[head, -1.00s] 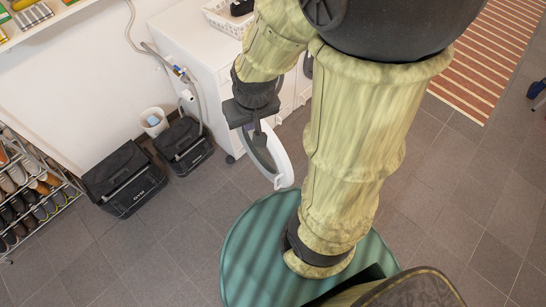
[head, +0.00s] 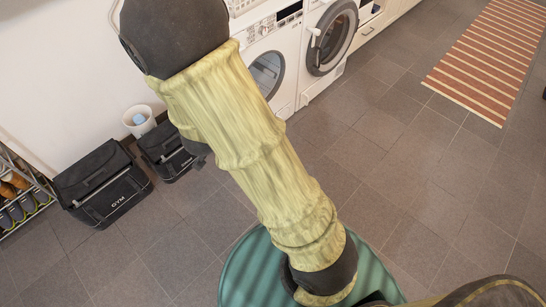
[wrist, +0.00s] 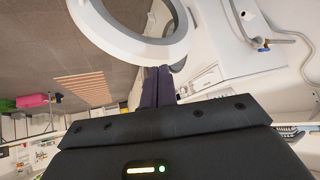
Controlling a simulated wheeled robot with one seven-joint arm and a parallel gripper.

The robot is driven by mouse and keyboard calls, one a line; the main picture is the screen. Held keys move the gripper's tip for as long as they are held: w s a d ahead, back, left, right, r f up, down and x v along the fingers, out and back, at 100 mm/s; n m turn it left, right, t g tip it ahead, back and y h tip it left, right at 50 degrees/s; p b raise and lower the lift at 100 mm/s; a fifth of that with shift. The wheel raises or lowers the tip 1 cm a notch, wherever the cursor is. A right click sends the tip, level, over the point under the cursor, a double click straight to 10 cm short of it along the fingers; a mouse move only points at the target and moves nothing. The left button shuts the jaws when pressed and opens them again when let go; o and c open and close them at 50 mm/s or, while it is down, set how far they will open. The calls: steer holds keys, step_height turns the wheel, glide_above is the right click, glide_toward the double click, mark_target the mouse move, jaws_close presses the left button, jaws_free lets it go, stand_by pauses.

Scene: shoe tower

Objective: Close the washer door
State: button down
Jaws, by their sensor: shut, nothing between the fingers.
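The washer (head: 288,45) is a white front-loader in the head view, with a dark round front (head: 266,74) partly covered by my arm. In the wrist view the washer door (wrist: 178,48) shows as a white ring, standing out from a white machine body, with floor visible through it. My gripper (wrist: 158,70) shows in the wrist view with its dark fingers together and empty. The fingertips lie at the ring's lower edge in the picture; I cannot tell whether they touch it. In the head view my arm hides the fingers and the door ring.
A second white machine (head: 318,48) with a grey-rimmed round door stands right of the washer. Black gym bags (head: 102,184) and a small white bin (head: 139,121) are by the wall at left. A striped rug (head: 485,60) lies at right. The middle floor is clear.

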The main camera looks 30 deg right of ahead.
steer(key=s+d+f+m+h+b, duration=0.1)
steer(key=s+f+m+h+b, duration=0.1)
steer(key=f+h+b, duration=0.2)
steer(key=s+d+f+m+g+h+b, duration=0.1)
steer(key=f+h+b, duration=0.3)
steer(key=f+b, duration=0.4)
steer(key=shift+s+d+f+m, duration=0.6)
steer(key=shift+s+d+f, duration=0.05)
steer(key=shift+d+f, duration=0.15)
steer(key=b+x, duration=0.5)
steer(key=x, duration=0.9)
steer(key=shift+d+r, duration=0.1)
